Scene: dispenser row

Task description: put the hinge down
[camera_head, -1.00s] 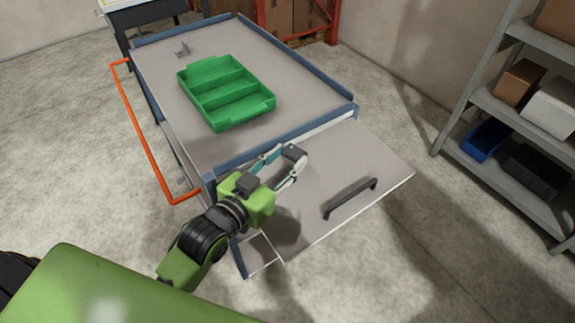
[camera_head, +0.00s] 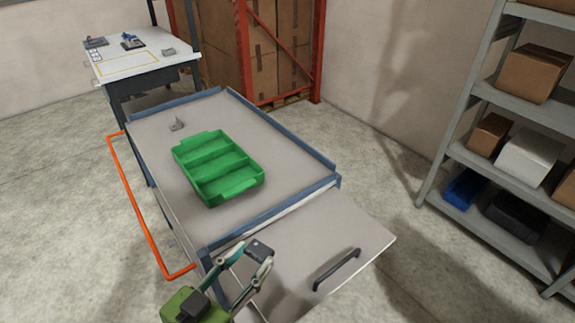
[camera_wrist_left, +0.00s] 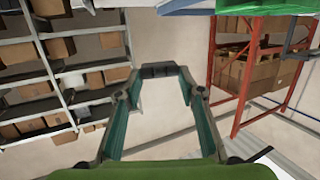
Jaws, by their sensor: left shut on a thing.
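My left gripper (camera_head: 258,252) is shut on a small dark piece, taken to be the hinge (camera_wrist_left: 160,71). Its fingertips mostly cover the piece, so its shape is hard to tell. In the head view the gripper is above the near end of the cart, by the open drawer-like panel. In the left wrist view the two teal fingers close in on the dark piece at their tips, with nothing touching it from below. My right gripper is not in view.
The grey cart top (camera_head: 280,155) has a raised blue rim. A panel with a black handle (camera_head: 337,270) extends in front. A white worktable (camera_head: 150,68) stands behind; shelves (camera_head: 470,150) stand right.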

